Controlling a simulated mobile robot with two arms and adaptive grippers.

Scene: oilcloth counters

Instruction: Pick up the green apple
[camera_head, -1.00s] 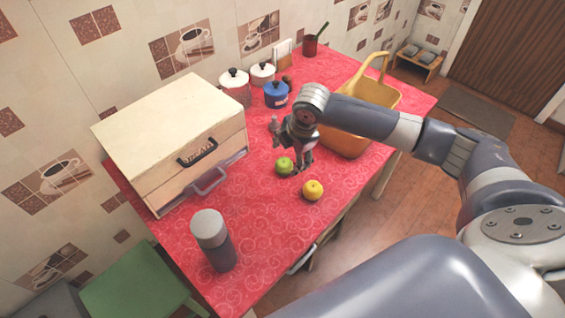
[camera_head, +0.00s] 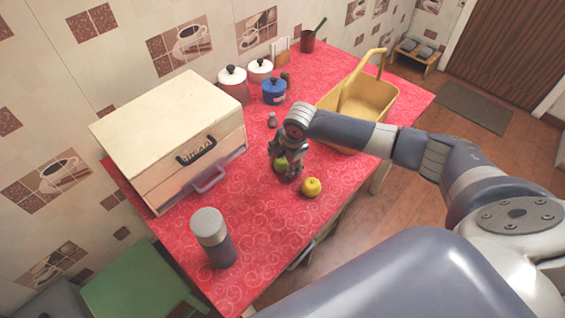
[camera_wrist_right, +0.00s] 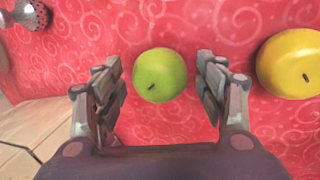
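The green apple (camera_head: 281,164) is on the red patterned oilcloth counter (camera_head: 262,220), partly hidden by my right gripper (camera_head: 285,172) in the head view. In the right wrist view the green apple (camera_wrist_right: 160,75) lies between the two open fingers of my right gripper (camera_wrist_right: 160,88), with a gap on each side. Neither finger appears to touch it. My left gripper is not in view.
A yellow apple (camera_head: 311,187) sits close to the right of the green one. A wooden bread box (camera_head: 165,130) stands at left, a grey flask (camera_head: 213,238) in front. Canisters (camera_head: 274,92) stand behind, a yellow basket (camera_head: 375,100) at right. A small shaker (camera_head: 272,120) is near the gripper.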

